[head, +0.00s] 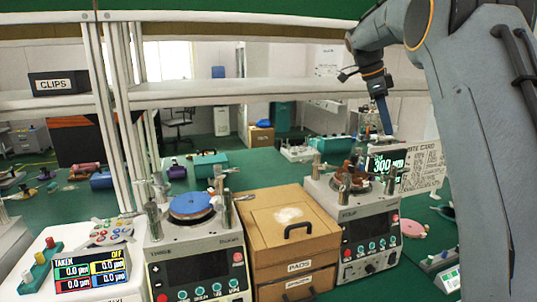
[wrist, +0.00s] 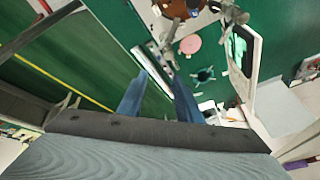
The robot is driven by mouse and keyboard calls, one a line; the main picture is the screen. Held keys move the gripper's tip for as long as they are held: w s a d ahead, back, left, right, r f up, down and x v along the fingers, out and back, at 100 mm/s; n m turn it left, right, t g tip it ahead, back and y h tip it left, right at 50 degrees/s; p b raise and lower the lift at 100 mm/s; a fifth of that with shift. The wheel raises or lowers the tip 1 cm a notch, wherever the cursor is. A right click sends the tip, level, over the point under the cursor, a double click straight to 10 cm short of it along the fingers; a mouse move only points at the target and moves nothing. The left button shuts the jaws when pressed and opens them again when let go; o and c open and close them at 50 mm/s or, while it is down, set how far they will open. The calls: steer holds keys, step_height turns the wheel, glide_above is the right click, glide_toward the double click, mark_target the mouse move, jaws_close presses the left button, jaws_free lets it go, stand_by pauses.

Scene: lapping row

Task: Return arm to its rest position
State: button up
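My gripper (head: 385,118) hangs fingers-down at the upper right of the head view, in front of the shelf frame and above the right lapping machine (head: 368,240). In the wrist view its two blue fingers (wrist: 160,78) stand apart with nothing between them, so it is open and empty. My grey arm fills the right side of the head view, bent over at the top. It hides part of the bench behind it.
A left lapping machine (head: 195,262) with a blue disc and a wooden drawer box (head: 290,235) stand beside the right machine. A lit display (head: 388,165) and a white card (head: 422,168) are close below my gripper. A shelf (head: 230,94) crosses behind.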

steer(key=s+a+f+n+t+y, duration=0.1)
steer(key=s+a+f+n+y, duration=0.1)
steer(key=s+a+f+n, duration=0.6)
steer(key=s+a+f+n+t+y, duration=0.1)
steer(key=s+a+f+n, duration=0.2)
steer(key=s+f+n, duration=0.8)
steer(key=s+a+f+n+t+y, duration=0.1)
steer(key=s+a+f+n+y, duration=0.35)
steer(key=s, duration=1.05)
step_height(320, 180, down, 14)
steer(key=m+g+h+b, duration=0.1)
steer(key=g+h+b, duration=0.1)
steer(key=b, duration=0.8)
steer(key=shift+a+h, duration=0.4)
steer(key=shift+h, duration=0.05)
steer(key=shift+s+m, duration=0.15)
steer(key=shift+m, duration=0.1)
